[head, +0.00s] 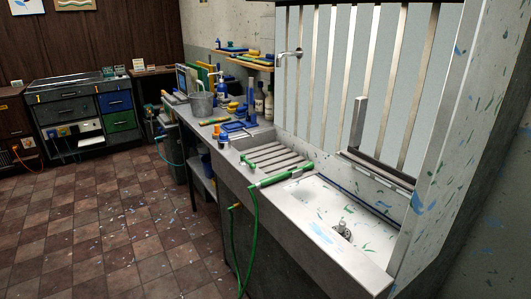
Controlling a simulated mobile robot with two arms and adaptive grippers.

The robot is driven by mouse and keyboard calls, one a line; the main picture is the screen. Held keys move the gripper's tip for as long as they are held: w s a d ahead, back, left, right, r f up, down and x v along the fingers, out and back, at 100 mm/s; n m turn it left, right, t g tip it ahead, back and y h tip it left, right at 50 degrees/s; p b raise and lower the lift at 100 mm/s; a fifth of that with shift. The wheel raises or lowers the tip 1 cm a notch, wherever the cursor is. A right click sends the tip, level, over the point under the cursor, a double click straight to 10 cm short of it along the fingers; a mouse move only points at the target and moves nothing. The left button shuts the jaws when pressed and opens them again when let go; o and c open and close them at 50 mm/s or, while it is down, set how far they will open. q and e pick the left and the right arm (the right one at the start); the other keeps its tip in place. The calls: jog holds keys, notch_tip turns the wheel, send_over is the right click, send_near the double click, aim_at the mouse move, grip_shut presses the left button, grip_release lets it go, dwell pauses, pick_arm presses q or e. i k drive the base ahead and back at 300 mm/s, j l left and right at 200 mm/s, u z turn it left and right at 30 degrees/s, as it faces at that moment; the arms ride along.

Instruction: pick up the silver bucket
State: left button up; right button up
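The silver bucket (201,104) stands upright on the far part of the long grey counter. It is a grey metal pail, small in the head view, left of the picture's middle. Long tools or flat items stand close behind it, and I cannot tell whether they touch it. The bucket's inside is too small to make out. Neither of my grippers shows in the head view.
The counter holds a sink (335,215) at the near right, a ribbed rack (275,158) and a green hose (252,220) hanging over its front. Blue bottles and tools crowd near the bucket. The tiled floor (110,215) left of the counter is open.

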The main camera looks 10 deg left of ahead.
aim_at(201, 102)
jog(key=i+j+z, duration=0.15)
jog(key=i+j, duration=0.7)
jog(key=j, duration=0.15)
